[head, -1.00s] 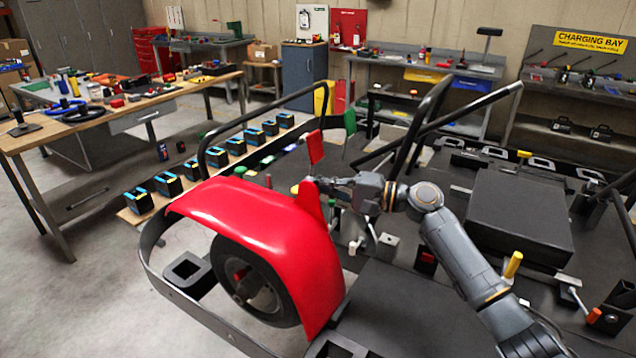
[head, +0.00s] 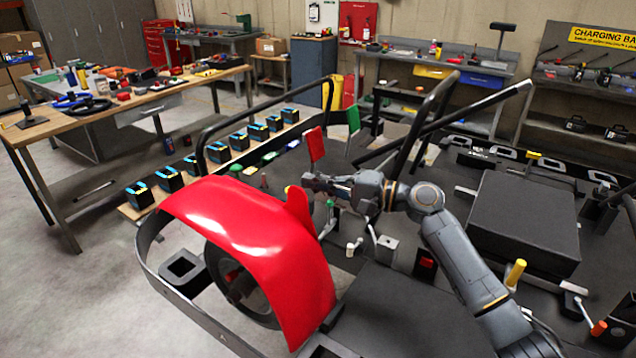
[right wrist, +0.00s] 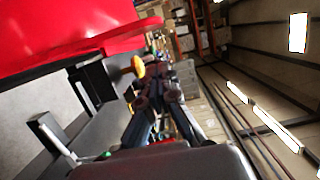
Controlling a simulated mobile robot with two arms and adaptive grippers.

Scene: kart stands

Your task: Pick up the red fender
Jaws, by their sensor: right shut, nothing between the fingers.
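The red fender (head: 250,237) is a curved glossy shell over the wheel at the front left of the kart in the head view. It has an upright tab (head: 298,206) on its right edge. My right gripper (head: 308,182) is shut and empty, just above and right of the fender's tab; I cannot tell whether they touch. In the right wrist view the fender (right wrist: 70,35) fills the upper left, and the shut fingers (right wrist: 155,82) point away beside it. My left gripper is not in view.
The wheel (head: 240,285) sits under the fender, inside a metal bumper loop (head: 150,262). Black tubular bars (head: 430,115) rise behind my right arm. A wooden workbench (head: 120,103) is at left.

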